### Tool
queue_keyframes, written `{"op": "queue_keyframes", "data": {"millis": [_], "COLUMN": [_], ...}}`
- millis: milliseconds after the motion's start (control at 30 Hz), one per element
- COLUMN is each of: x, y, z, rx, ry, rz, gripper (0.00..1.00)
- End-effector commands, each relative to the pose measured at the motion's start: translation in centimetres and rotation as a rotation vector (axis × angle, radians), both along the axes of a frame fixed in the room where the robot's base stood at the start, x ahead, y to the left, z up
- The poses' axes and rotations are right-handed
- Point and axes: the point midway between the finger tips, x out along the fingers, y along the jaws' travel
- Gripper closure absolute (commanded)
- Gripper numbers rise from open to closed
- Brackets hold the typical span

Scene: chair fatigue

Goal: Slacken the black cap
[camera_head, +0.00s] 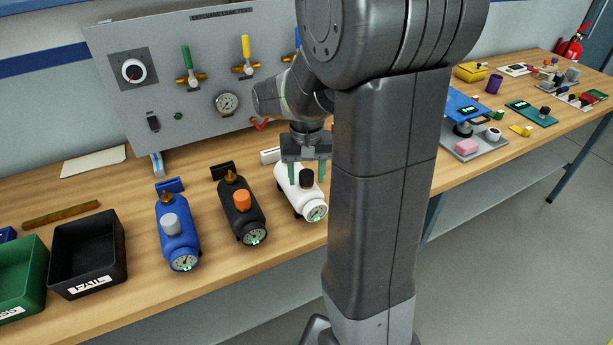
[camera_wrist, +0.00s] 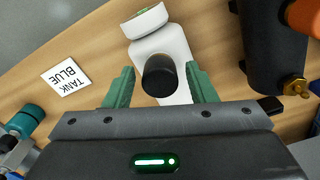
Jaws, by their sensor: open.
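The black cap (camera_head: 307,178) stands on top of the white tank (camera_head: 293,190), which lies on the bench with its gauge facing the front. In the wrist view the black cap (camera_wrist: 160,76) shows as a dark round top on the white tank (camera_wrist: 162,42). My gripper (camera_head: 306,176) points down over the white tank. Its green fingers are open, one on each side of the cap; it also shows in the wrist view (camera_wrist: 160,88). Gaps show between both fingers and the cap, and nothing is held.
A black tank with an orange cap (camera_head: 242,200) lies left of the white tank, and a blue tank with a grey cap (camera_head: 171,224) lies further left. A black FAIL bin (camera_head: 90,256) and a green bin (camera_head: 20,275) stand at the left. A gauge panel (camera_head: 200,75) stands behind.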

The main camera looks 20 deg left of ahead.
Motion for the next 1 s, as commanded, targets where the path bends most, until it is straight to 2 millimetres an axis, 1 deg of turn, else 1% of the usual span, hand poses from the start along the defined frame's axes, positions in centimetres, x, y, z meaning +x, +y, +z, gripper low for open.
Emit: {"op": "queue_keyframes", "data": {"millis": [267, 367, 600, 700, 900, 933, 1000], "x": [0.00, 0.00, 0.01, 0.01, 0.00, 0.01, 0.01], "y": [0.00, 0.00, 0.02, 0.02, 0.01, 0.00, 0.00], "z": [-0.01, 0.04, 0.05, 0.02, -0.01, -0.01, -0.01], "rx": [0.000, 0.000, 0.000, 0.000, 0.000, 0.000, 0.000], "ry": [0.000, 0.000, -0.001, -0.001, -0.001, -0.001, -0.001], "rz": [-0.012, -0.074, -0.307, -0.348, -0.355, -0.355, -0.354], "gripper": [0.49, 0.49, 0.49, 0.49, 0.49, 0.53, 0.67]}}
